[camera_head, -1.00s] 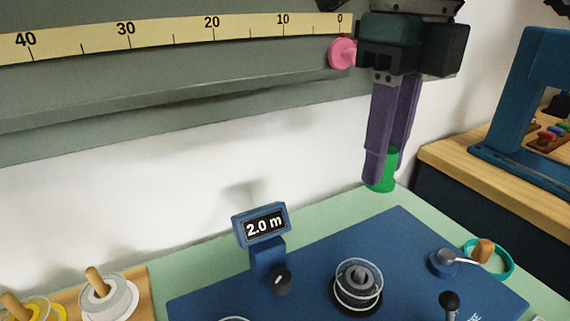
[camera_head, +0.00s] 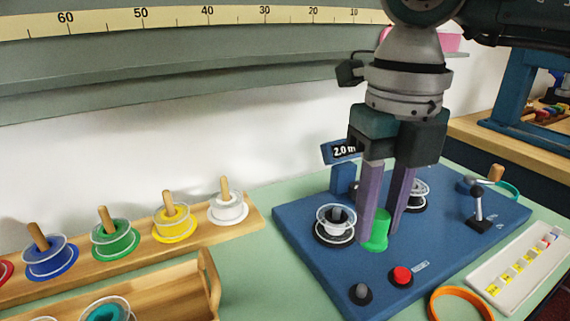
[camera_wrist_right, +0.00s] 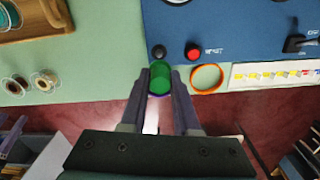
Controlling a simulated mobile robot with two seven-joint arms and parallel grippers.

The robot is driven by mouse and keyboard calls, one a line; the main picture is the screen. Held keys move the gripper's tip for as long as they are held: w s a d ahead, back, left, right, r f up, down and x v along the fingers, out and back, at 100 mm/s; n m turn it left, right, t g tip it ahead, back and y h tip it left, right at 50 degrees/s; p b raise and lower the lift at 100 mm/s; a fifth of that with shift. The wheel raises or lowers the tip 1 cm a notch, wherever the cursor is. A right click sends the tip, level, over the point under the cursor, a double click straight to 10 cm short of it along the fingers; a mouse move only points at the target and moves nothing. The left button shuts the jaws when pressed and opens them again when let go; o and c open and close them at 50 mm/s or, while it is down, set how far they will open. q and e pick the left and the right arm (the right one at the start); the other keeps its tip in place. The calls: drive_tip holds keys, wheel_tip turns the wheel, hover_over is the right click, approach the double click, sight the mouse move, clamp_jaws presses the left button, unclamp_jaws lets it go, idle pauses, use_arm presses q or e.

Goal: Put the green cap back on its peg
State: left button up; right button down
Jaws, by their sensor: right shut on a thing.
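The green cap (camera_head: 377,234) is a short green cylinder between the purple fingers of my right gripper (camera_head: 383,238). The gripper is shut on it and points down over the blue machine base. I cannot tell whether the cap touches the base. In the right wrist view the cap (camera_wrist_right: 159,81) shows between the fingertips. A row of wooden pegs with spools stands at left, including a peg with a green spool (camera_head: 115,238). I cannot tell which peg is the cap's. My left gripper is not in view.
The blue base (camera_head: 320,270) carries a white spool (camera_head: 335,223) beside the gripper, a red button (camera_head: 402,275), a black knob (camera_head: 360,293) and a lever (camera_head: 478,205). An orange ring (camera_head: 460,305) and a white strip tray (camera_head: 518,270) lie at right. A wooden tray stands front left.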

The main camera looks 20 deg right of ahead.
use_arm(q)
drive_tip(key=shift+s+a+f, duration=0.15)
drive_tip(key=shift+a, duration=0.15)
use_arm(e)
drive_tip(key=shift+s+a+f, duration=0.2)
drive_tip(key=shift+a+f, duration=0.05)
drive_tip(key=shift+f, duration=0.1)
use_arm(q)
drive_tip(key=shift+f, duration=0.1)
use_arm(e)
drive_tip(key=shift+f, duration=0.15)
use_arm(q)
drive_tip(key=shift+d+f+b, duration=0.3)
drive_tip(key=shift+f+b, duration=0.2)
drive_tip(key=shift+b, duration=0.15)
use_arm(e)
drive_tip(key=shift+w+d+f, duration=0.1)
drive_tip(key=shift+d+f, duration=0.05)
drive_tip(key=shift+f, duration=0.4)
use_arm(q)
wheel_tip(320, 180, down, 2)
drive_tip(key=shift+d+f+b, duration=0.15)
drive_tip(key=shift+b, duration=1.05)
use_arm(e)
wheel_tip(320, 180, down, 3)
drive_tip(key=shift+r, duration=0.1)
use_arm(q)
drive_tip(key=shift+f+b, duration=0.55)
use_arm(e)
drive_tip(key=shift+f, duration=0.75)
